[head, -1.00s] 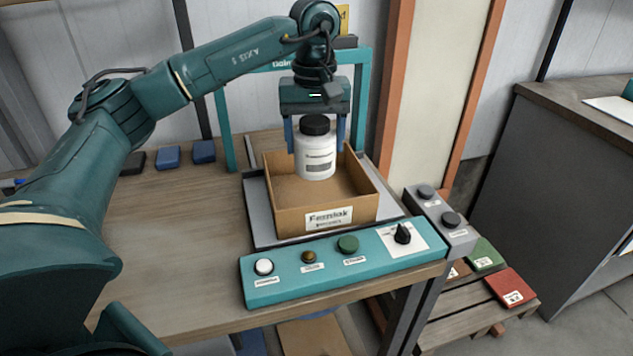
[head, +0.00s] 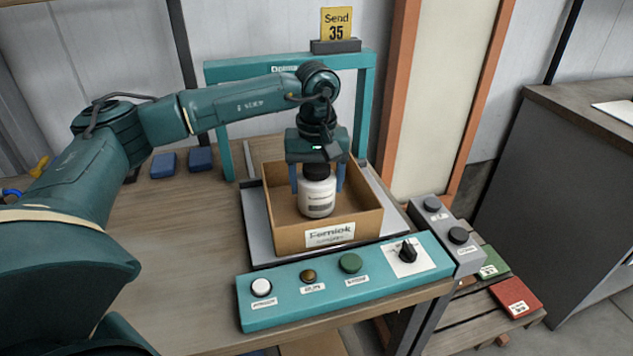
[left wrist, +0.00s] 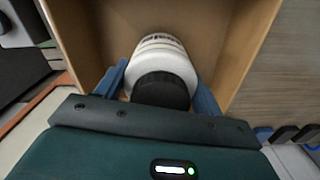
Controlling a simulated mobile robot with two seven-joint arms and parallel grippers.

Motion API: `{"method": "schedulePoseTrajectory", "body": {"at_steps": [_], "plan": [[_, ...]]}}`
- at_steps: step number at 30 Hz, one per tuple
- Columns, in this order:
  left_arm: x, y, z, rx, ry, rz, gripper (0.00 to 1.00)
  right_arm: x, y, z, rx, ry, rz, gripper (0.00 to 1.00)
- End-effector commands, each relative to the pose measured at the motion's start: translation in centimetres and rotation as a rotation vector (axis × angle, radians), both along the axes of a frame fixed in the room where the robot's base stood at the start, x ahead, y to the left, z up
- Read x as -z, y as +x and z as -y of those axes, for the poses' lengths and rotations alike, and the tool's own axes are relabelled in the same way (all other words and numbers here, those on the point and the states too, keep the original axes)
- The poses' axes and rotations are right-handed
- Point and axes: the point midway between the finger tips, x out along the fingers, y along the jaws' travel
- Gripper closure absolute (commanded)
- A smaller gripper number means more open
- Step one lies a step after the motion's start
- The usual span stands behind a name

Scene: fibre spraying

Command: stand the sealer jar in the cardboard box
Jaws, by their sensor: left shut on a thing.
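The sealer jar (head: 317,196) is white with a black lid and stands upright inside the open cardboard box (head: 325,237). My left gripper (head: 318,184) reaches down into the box with its blue fingers on both sides of the jar, shut on it. In the left wrist view the jar (left wrist: 165,57) is between the fingers, with box walls (left wrist: 78,28) around it. Whether the jar's base touches the box floor is hard to tell. My right gripper is not in view.
The box sits on a grey tray (head: 258,228) under a teal frame (head: 364,105). A teal button panel (head: 325,285) lies in front. A sign reading "Send 35" (head: 337,24) stands behind. The table at left (head: 180,225) is mostly clear.

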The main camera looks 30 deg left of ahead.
Motion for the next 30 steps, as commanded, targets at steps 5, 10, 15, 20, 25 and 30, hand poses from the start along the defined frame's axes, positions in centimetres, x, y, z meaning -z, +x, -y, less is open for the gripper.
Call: {"method": "schedulePoseTrajectory", "body": {"at_steps": [5, 10, 15, 20, 25, 30], "plan": [[0.75, 0.05, -0.03, -0.001, 0.0, 0.003, 0.62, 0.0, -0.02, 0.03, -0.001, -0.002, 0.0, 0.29], [0.89, 0.04, -0.03, -0.001, 0.0, 0.003, 0.62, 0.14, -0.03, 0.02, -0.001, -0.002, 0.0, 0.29], [1.08, 0.02, -0.03, -0.001, 0.001, 0.001, 0.25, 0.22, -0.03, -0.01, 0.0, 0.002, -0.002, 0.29], [1.08, 0.01, -0.02, -0.001, 0.001, 0.001, 0.12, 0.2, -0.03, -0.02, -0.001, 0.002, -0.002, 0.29], [1.07, 0.02, -0.01, 0.0, 0.001, 0.001, 0.11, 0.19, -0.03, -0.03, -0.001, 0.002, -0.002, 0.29], [0.47, 0.04, 0.0, 0.0, 0.0, 0.001, 0.11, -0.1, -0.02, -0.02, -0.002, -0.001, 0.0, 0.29]]}}
